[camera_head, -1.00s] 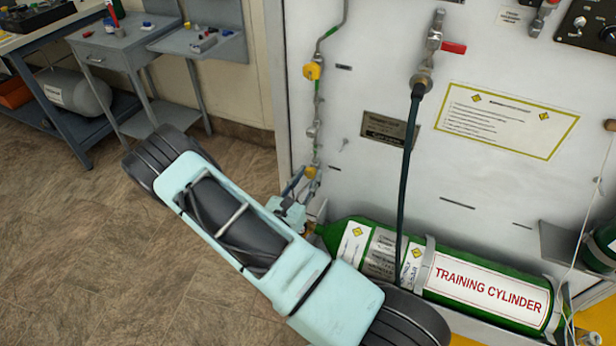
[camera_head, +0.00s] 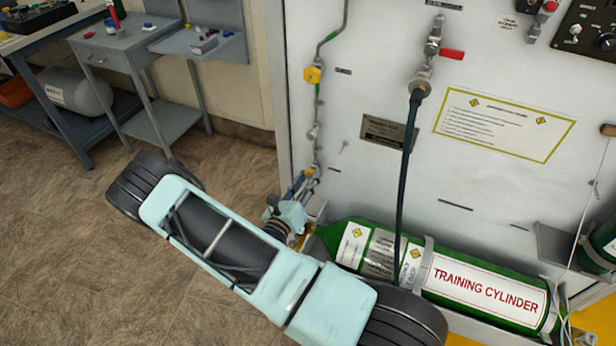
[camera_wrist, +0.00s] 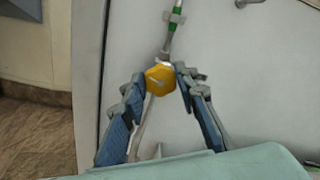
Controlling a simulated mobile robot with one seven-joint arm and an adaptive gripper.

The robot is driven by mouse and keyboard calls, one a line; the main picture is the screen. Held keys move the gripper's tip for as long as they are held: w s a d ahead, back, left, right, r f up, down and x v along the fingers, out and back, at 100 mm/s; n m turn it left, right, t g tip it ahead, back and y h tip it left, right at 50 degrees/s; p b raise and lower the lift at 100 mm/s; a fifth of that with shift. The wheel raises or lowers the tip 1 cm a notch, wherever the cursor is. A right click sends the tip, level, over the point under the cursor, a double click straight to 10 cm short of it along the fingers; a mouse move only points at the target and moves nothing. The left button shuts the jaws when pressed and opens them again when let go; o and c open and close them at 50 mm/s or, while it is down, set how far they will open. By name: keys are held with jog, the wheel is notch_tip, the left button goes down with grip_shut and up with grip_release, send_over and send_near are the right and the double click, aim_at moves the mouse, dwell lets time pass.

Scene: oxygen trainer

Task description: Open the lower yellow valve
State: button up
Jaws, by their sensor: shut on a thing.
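The lower yellow valve (camera_wrist: 160,79) is a yellow faceted knob on a thin vertical pipe, seen in the wrist view. My gripper (camera_wrist: 161,77) has one fingertip on each side of the knob and is shut on it. In the head view my gripper (camera_head: 308,178) is at the low end of the pipe on the white panel, and it mostly hides this valve. An upper yellow valve (camera_head: 312,75) sits higher on the same pipe, clear of my gripper.
A green training cylinder (camera_head: 485,288) lies along the panel's base, right of my gripper. A dark hose (camera_head: 406,160) hangs from a red-handled valve (camera_head: 451,54). Grey benches (camera_head: 115,50) stand at the far left. Brown floor on the left is free.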

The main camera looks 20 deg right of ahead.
jog(key=shift+n, duration=1.1)
jog(key=o, duration=1.2)
jog(key=shift+c, duration=0.2)
jog(key=shift+a, duration=0.1)
jog(key=v, duration=1.2)
